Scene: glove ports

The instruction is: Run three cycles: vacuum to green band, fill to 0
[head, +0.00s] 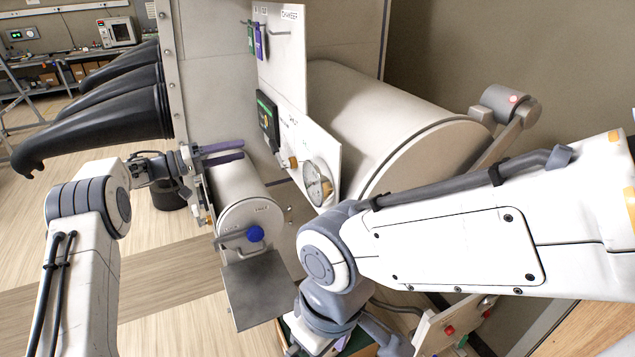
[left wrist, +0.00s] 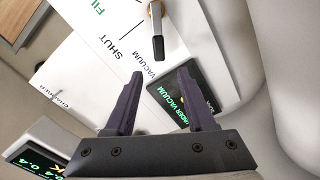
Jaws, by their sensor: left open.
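My left gripper (head: 242,151) is open and empty, left of the white control panel (head: 307,140) in the head view. In the left wrist view its fingertips (left wrist: 161,74) point toward the valve lever (left wrist: 157,35), apart from it. The lever, grey with an orange part, also shows in the head view (head: 291,162). Its tip lies near the word VACUUM; SHUT and FILL are further along. A dark display (left wrist: 178,107), partly behind a finger, reads UNDER VACUUM. The round gauge (head: 318,183) is on the panel; its reading is too small to tell. My right gripper is not visible.
The small antechamber cylinder (head: 236,187) with a blue knob (head: 256,233) and grey tray (head: 265,287) lies below the panel. The large chamber (head: 400,130) is behind it. Black gloves (head: 105,115) stick out at left. My right arm crosses the lower right.

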